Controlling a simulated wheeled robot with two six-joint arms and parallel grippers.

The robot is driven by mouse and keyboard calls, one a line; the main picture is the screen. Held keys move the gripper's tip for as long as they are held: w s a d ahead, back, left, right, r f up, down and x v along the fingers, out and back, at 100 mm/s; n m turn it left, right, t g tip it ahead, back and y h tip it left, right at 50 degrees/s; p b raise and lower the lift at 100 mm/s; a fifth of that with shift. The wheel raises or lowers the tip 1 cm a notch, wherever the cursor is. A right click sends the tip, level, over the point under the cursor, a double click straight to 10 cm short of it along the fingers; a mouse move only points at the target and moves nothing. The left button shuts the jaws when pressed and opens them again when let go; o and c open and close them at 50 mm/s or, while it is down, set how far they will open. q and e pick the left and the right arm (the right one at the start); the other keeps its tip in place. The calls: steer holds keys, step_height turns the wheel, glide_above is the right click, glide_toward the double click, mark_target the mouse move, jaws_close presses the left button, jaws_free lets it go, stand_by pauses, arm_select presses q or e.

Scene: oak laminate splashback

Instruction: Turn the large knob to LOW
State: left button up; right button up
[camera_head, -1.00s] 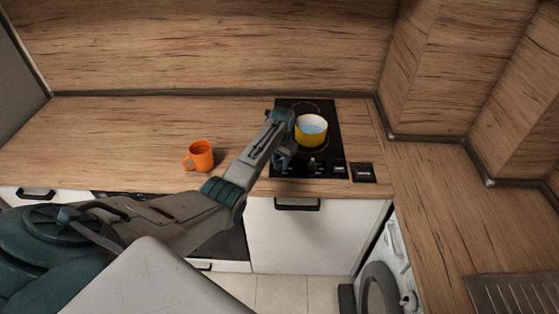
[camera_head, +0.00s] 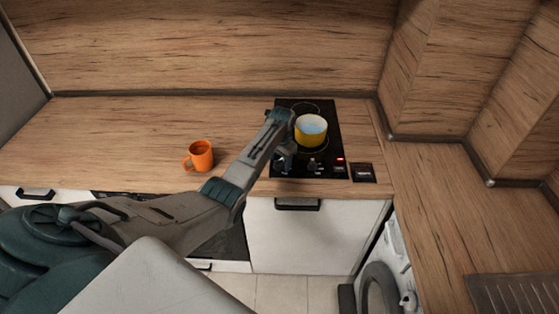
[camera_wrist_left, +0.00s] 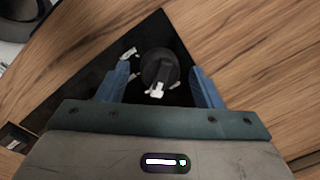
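The black hob (camera_head: 327,135) is set in the wooden counter, with controls along its front edge. In the left wrist view a round dark knob (camera_wrist_left: 159,67) with a pale mark at its lower edge sits between the two blue fingers of my left gripper (camera_wrist_left: 159,84). A gap shows on both sides, so the gripper is open around the knob. In the head view my left gripper (camera_head: 283,160) is over the front left of the hob and hides that knob. Another small knob (camera_head: 312,164) shows to its right. I cannot read the LOW label. My right gripper is out of view.
A yellow pot (camera_head: 310,133) with a pale blue inside stands on the hob, close to my left wrist. An orange mug (camera_head: 200,156) stands on the counter to the left. A red light (camera_head: 340,159) glows at the hob's front right, near a small dark panel (camera_head: 363,173).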

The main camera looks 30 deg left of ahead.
mark_target(281, 164)
arm_select(q)
step_height(281, 164, up, 11)
steer(key=b, duration=0.3)
steer(key=shift+d, duration=0.3)
steer(key=shift+f, duration=0.15)
